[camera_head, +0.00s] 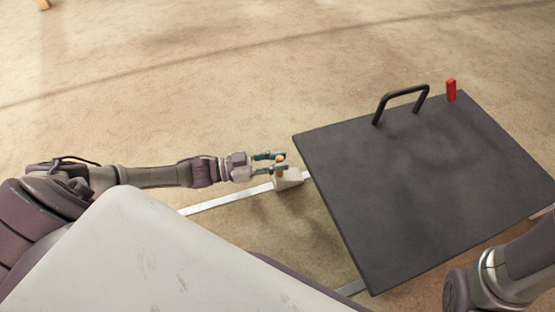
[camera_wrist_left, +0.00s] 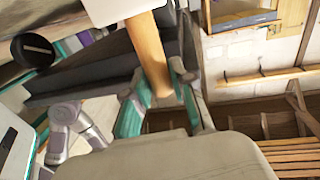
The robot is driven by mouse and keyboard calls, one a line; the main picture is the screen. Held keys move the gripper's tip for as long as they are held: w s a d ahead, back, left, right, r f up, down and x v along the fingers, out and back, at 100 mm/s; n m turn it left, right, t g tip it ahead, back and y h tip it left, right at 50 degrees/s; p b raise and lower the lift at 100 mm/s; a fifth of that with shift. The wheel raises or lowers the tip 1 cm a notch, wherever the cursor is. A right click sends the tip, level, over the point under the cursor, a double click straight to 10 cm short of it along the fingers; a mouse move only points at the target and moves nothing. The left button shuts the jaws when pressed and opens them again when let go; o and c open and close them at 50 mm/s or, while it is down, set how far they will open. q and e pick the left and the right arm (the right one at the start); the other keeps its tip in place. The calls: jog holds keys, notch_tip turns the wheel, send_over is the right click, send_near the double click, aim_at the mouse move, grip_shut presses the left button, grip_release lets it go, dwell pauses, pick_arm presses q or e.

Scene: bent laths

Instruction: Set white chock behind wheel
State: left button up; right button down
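The white chock (camera_head: 287,181) is at the left edge of the dark cart platform, over the pale rail, in the head view. Its wooden peg handle (camera_wrist_left: 150,55) runs between the fingers of my left gripper (camera_wrist_left: 160,78) in the left wrist view. Both fingers sit close against it, and the gripper (camera_head: 272,163) looks shut on it. The chock's white body (camera_wrist_left: 118,8) shows at the top of the wrist view. A black wheel (camera_wrist_left: 33,50) shows there to the left, apart from the chock. I cannot tell whether the chock touches the floor. My right gripper is out of view.
The dark cart platform (camera_head: 410,180) carries a black handle (camera_head: 401,98) and a red block (camera_head: 451,90) at its far edge. A pale rail (camera_head: 228,200) lies left of the platform. The tan floor (camera_head: 220,80) beyond my left arm is clear.

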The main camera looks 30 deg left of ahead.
pick_arm(q)
jog(key=shift+o, duration=1.4)
jog(key=shift+r, duration=0.1)
